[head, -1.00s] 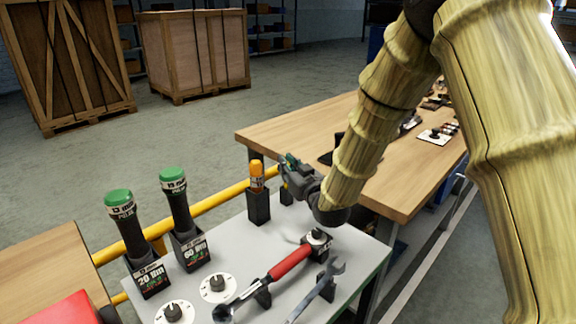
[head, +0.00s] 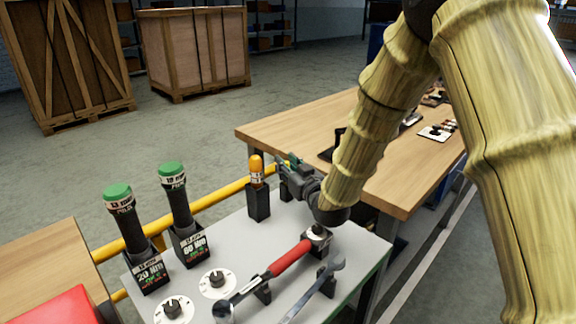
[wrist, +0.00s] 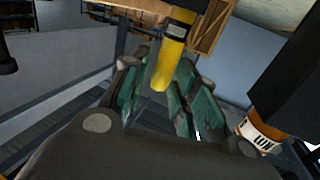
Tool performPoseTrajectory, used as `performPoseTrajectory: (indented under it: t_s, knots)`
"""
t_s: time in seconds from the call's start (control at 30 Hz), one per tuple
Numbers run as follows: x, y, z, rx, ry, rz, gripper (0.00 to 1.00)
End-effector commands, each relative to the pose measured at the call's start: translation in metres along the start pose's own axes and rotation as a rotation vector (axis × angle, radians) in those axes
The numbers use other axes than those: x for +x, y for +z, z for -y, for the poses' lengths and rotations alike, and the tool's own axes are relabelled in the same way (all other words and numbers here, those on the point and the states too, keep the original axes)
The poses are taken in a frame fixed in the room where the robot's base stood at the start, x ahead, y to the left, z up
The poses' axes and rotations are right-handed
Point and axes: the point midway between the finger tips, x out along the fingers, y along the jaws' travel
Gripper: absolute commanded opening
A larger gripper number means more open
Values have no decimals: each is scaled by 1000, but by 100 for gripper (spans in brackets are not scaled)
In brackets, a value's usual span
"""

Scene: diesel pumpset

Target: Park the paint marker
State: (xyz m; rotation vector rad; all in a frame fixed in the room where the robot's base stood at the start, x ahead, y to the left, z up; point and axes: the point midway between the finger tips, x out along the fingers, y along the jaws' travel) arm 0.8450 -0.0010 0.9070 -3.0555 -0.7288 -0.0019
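In the wrist view a yellow marker (wrist: 170,65) with a dark band and pale label has its rounded end between the two teal fingers. A dark part at the top edge meets its other end; whether it is seated there is unclear. My gripper (wrist: 162,62) is open, one finger on each side, with visible gaps. In the head view my gripper (head: 284,165) is at the bench's back edge, and the yellow marker cannot be made out. An orange-topped marker (head: 257,170) stands upright in a black holder (head: 259,203) just left of my gripper; it also shows in the wrist view (wrist: 262,132).
Two green-capped tools (head: 118,195) (head: 174,185) stand in labelled holders at left. A red-handled wrench (head: 289,259), a grey spanner (head: 318,288) and two dials (head: 217,281) (head: 173,310) are in front. A yellow rail (head: 215,203) runs behind; a wooden table (head: 300,130) stands beyond.

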Motion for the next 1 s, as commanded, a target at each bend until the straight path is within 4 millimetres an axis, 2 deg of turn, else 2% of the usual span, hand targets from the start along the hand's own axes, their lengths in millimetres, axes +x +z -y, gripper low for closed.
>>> performPoseTrajectory:
  t_s: [0.3, 0.43, 0.8, 1.0]
  knots:
    - [0, 0, 0, 0, 0, 0, 40]
    - [-7, 0, 0, 1, 1, 2, 40]
    - [-57, 0, 0, 1, 0, 1, 40]
    - [-73, 0, 0, 1, 0, 1, 40]
